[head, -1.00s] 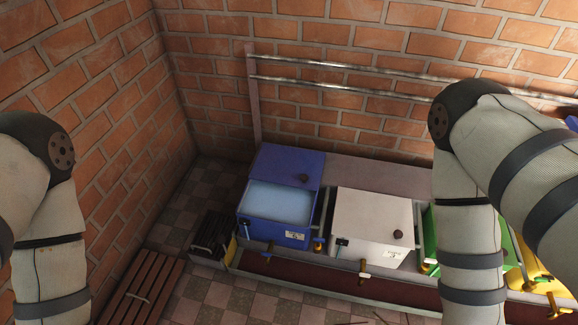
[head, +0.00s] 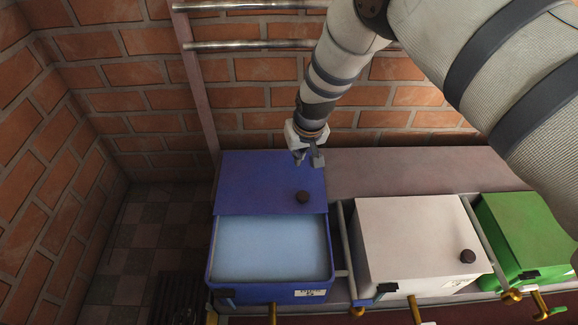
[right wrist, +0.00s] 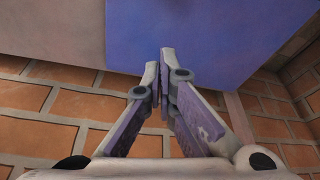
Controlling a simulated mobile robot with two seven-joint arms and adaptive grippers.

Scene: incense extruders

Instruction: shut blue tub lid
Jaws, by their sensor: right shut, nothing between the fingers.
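The blue tub (head: 320,262) stands at the left of the row, its light blue inside showing at the front. My right gripper (head: 308,163) is at the lid's far right corner, shut and empty, pointing down. In the right wrist view its fingertips (right wrist: 164,54) are together in front of the blue lid (right wrist: 215,40); whether they touch it I cannot tell. My left gripper is out of view.
A white tub (head: 410,235) and a green tub (head: 525,232), both covered, stand to the right. Metal rails (head: 240,45) run along the brick wall behind. A tiled floor (head: 140,235) lies open at the left.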

